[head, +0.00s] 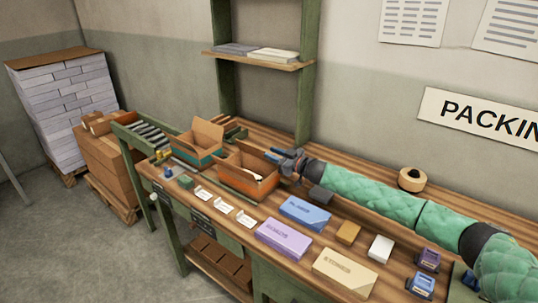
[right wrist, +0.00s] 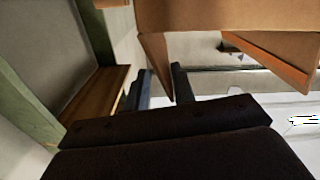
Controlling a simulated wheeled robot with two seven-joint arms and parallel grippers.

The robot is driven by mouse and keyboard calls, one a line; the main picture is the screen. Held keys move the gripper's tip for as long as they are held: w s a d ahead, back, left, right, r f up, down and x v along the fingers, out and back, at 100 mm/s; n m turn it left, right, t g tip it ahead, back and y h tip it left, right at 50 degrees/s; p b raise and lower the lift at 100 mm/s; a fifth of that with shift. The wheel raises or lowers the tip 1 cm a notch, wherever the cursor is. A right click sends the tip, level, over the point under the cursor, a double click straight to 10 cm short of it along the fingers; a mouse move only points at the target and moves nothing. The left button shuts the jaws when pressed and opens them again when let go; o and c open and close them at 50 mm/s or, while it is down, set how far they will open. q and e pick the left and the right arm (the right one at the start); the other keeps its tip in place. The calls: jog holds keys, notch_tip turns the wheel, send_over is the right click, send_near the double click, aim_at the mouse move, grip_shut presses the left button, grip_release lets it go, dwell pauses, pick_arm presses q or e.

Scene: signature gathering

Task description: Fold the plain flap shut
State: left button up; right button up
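An open cardboard box with an orange band (head: 238,184) stands on the bench, with something white inside. Its plain brown flap (head: 260,161) stands up at the back right; I cannot tell which flap the task means. My right gripper (head: 283,155) is at this box's back right corner. In the right wrist view, its dark fingers (right wrist: 161,88) are apart, and a cardboard flap (right wrist: 154,62) reaches down between them; I cannot tell if they touch it. A second open box with a teal band (head: 190,153) stands to the left. My left gripper is not in view.
Blue (head: 305,213), lilac (head: 283,238) and cream (head: 345,272) packets lie along the bench front, with white cards (head: 223,208) to their left. A tape roll (head: 412,179) lies near the wall. A green post (head: 305,90) and shelf (head: 257,60) rise behind.

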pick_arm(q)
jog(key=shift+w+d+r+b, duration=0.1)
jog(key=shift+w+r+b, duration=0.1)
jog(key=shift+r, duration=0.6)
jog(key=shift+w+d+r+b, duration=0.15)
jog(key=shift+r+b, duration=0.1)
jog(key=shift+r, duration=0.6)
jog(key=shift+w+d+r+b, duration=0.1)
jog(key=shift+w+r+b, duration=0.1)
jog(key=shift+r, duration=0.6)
pick_arm(e)
jog(key=shift+v, duration=2.6)
